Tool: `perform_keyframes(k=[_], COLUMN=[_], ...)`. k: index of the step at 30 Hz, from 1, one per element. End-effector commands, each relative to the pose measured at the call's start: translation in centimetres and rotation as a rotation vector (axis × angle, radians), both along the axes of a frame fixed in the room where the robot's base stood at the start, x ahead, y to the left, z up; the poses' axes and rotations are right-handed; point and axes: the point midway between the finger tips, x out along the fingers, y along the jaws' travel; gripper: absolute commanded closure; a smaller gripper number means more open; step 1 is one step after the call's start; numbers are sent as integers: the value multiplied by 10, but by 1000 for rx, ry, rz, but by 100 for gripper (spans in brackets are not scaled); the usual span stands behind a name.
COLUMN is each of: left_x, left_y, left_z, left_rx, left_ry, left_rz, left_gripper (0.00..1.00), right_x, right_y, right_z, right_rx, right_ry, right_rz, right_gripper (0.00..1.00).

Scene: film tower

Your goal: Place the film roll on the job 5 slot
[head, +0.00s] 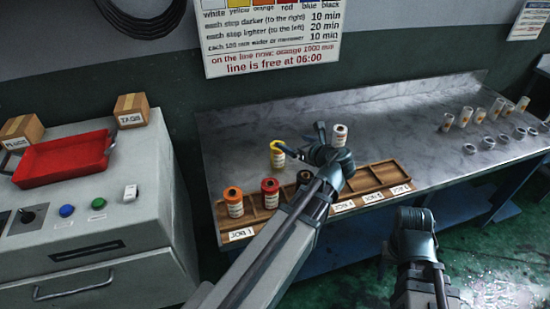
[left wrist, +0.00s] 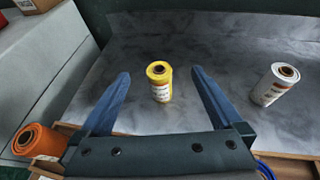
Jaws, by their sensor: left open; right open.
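A yellow film roll (head: 277,158) stands upright on the marble counter behind the wooden rack. My right gripper (head: 412,215) is open and empty, in front of the rack.
Several small cylinders (head: 465,116) and rings (head: 487,143) stand at the counter's right. The middle of the counter is clear. A sign (head: 270,35) hangs behind.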

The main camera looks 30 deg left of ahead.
Motion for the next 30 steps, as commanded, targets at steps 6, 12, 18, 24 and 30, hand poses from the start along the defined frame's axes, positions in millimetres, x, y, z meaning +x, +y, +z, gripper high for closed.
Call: perform_keyframes(k=[6,12,18,24,30], left_x=[0,0,1,14,30], left_y=[0,0,1,23,53], left_z=[-33,-49,-50,-63,-77], left_rx=[0,0,0,0,-1], left_ry=[0,0,-1,-1,0], left_rz=[0,0,0,4,4], left_gripper=[0,0,0,0,0], right_x=[0,0,0,0,0], right_y=[0,0,0,0,0], right_z=[-33,-49,-50,-63,-76], right_rx=[0,0,0,0,0], right_ry=[0,0,0,0,0], right_rz=[0,0,0,0,1], right_gripper=[50,50,50,50,50])
